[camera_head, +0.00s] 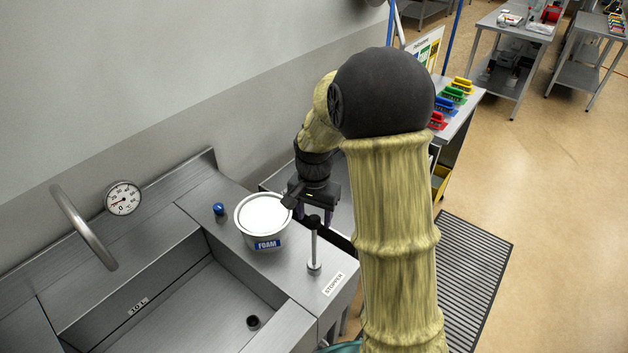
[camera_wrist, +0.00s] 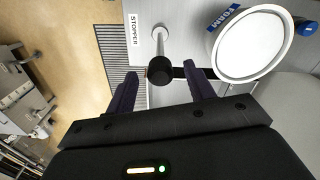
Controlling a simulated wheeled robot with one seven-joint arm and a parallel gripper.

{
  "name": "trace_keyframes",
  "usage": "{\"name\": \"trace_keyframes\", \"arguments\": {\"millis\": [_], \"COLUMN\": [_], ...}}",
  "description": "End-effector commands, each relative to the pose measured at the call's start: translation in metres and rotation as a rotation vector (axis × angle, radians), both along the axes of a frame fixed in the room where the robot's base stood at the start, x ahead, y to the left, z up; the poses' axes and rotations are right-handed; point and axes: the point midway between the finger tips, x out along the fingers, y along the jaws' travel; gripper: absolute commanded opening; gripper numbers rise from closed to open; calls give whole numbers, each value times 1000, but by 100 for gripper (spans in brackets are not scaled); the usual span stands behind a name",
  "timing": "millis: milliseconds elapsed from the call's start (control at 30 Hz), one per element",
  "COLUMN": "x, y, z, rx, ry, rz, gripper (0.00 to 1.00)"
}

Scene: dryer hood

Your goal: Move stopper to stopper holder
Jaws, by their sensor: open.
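A thin upright metal rod with a round base and a black knob, which looks like the stopper (camera_head: 314,245), stands on the steel counter beside the STOPPER label (camera_head: 334,283). In the wrist view the black knob (camera_wrist: 160,70) lies between the two finger lines, with the rod running away to its base. My gripper (camera_head: 314,213) is open, right by the knob; its fingers (camera_wrist: 163,90) are apart on either side and appear not to touch it. No separate stopper holder can be made out; the rod's base is at the labelled spot.
A white FOAM tub (camera_head: 264,222) stands close left of my gripper, with a blue knob (camera_head: 219,209) beyond it. The sink basin (camera_head: 190,300) with a dark drain (camera_head: 253,322) lies front left. A curved tap (camera_head: 84,228) and dial (camera_head: 123,198) are farther left.

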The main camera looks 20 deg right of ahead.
Motion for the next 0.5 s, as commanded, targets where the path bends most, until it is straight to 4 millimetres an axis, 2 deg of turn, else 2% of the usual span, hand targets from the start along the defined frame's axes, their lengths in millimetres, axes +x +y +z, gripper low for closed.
{"name": "trace_keyframes", "arguments": {"millis": [500], "x": [1], "y": [0], "z": [104], "rx": [0], "ry": [-5], "rz": [2], "gripper": [53]}}
